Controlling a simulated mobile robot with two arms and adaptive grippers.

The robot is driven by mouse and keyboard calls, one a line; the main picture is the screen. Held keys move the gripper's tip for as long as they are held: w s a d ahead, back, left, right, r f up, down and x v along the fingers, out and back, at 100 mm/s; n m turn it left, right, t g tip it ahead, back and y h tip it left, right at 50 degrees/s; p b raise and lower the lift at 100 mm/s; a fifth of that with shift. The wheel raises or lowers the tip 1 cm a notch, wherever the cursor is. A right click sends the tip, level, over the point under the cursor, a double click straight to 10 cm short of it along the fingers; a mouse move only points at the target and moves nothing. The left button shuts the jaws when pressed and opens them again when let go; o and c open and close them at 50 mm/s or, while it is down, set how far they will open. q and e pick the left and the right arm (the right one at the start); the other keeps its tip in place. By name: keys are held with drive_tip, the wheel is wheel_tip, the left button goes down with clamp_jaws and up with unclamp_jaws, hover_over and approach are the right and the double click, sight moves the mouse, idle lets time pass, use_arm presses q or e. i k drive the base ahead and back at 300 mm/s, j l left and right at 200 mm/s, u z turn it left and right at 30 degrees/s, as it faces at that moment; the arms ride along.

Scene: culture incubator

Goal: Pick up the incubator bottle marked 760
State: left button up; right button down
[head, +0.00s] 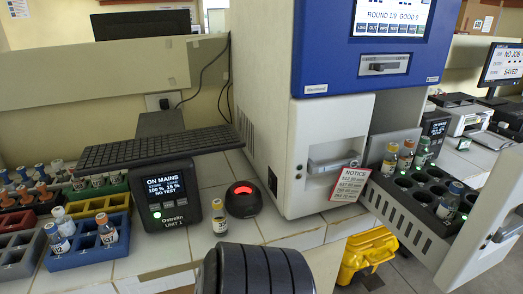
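An incubator drawer (404,224) is pulled out at the right, with round black wells. Neither gripper shows; a black ribbed part at the bottom centre may be mine.
The white and blue incubator (330,150) stands centre right, with a notice (350,184) at its door. A black readout unit (164,195), a red-lit round device (243,199) and a keyboard (150,146) are on the tiled bench. Bottle racks (85,250) fill the left. A yellow case (367,252) sits low.

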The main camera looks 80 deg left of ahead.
sight(64, 223)
drive_tip(key=u, duration=3.6)
